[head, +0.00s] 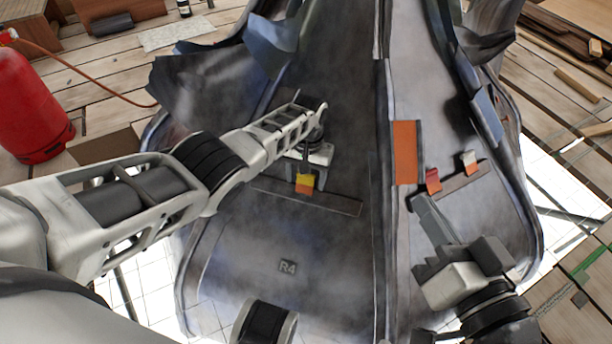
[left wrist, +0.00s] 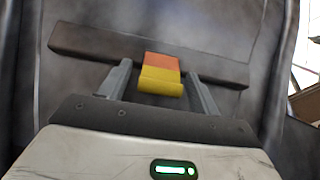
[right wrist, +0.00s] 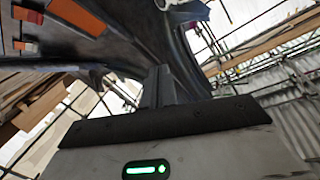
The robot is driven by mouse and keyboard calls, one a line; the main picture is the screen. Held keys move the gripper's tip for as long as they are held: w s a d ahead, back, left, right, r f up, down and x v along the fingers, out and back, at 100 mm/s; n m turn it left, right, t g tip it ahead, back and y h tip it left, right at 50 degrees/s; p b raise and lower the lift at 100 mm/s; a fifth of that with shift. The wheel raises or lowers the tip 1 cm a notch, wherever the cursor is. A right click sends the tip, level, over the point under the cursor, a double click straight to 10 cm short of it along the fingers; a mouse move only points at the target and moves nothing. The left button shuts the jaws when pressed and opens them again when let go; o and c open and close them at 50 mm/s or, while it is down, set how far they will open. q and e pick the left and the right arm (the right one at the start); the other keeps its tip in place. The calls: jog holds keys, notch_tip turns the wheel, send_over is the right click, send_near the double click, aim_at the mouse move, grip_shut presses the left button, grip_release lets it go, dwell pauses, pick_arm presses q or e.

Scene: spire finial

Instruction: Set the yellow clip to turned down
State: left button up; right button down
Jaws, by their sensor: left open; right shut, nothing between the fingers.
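The yellow clip (head: 306,180) sits on a dark strip (head: 340,204) on the left grey panel, with an orange part below its yellow part. In the left wrist view the clip (left wrist: 160,84) shows orange above and yellow nearer the gripper. My left gripper (head: 305,174) is open, with one finger on each side of the clip. Gaps show between the clip and both fingers in the left wrist view (left wrist: 158,72), so it is not gripped. My right gripper (head: 420,200) is shut and empty, just below the right panel's strip; its fingers also show together in the right wrist view (right wrist: 160,85).
A red clip (head: 432,177) and a white clip (head: 469,160) stand on the right strip (head: 460,189). An orange plate (head: 405,152) lies beside the raised central seam. The panel around the R4 label (head: 287,267) is clear. A red cylinder (head: 30,105) stands far left.

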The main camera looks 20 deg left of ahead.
pick_arm(q)
jog(key=r+p, duration=0.2)
jog(key=r, duration=0.1)
jog(key=r+p, duration=0.2)
jog(key=r, duration=0.1)
jog(key=w+r+p, duration=0.1)
jog(key=r+p, duration=0.1)
jog(key=r, duration=0.1)
jog(key=shift+r, duration=0.25)
notch_tip(320, 180, up, 6)
jog(key=p, duration=0.2)
jog(key=shift+w+p, duration=0.3)
jog(key=shift+p, duration=0.1)
pick_arm(e)
jog(key=d+f+g+h, duration=0.1)
jog(key=f+n+g+h, duration=0.1)
jog(key=d+f+n+g+h, duration=0.1)
jog(key=f, duration=0.1)
jog(key=shift+s+d+f, duration=0.1)
jog(key=shift+s+d, duration=0.15)
jog(key=shift+d, duration=0.05)
pick_arm(q)
jog(key=shift+r, duration=0.15)
